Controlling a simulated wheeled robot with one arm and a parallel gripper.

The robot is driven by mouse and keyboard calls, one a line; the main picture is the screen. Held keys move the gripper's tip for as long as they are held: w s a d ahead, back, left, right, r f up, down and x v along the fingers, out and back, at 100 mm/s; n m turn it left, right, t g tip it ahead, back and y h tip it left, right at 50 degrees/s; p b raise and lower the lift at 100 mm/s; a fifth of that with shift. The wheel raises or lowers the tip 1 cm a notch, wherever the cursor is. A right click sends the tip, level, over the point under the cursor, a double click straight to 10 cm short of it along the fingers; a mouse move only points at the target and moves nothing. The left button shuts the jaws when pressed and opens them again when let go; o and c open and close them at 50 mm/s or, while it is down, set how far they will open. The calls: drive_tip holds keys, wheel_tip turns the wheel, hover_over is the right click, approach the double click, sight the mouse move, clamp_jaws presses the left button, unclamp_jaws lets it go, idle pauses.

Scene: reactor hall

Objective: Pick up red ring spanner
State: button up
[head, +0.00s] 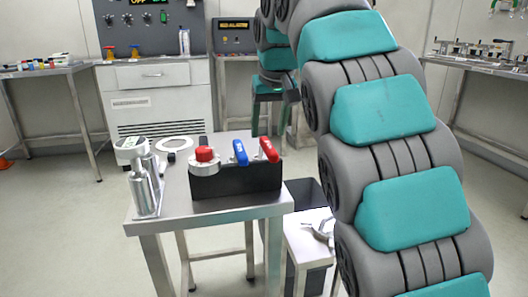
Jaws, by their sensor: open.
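A black block (235,181) stands on the metal table in the middle of the head view. A red-handled tool (268,148), which looks like the red ring spanner, stands tilted at the block's right end. Its lower part is hidden in or behind the block. A blue-handled tool (240,152) stands to its left, and a red cap (204,154) on a pale round base sits at the left end. My arm rises on the right and bends down at the back. My gripper (272,112) appears above and behind the red handle, open and apart from it.
The metal table (152,228) also carries a silver cylinder device (147,185) and a white ring (174,143). A lower stand (305,245) with a metal tool and a dark bin (303,192) are at right. A cabinet (158,92) stands behind.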

sight(266, 140)
drive_tip(key=shift+x, duration=3.1)
drive_tip(key=shift+a+r, duration=0.1)
clamp_jaws()
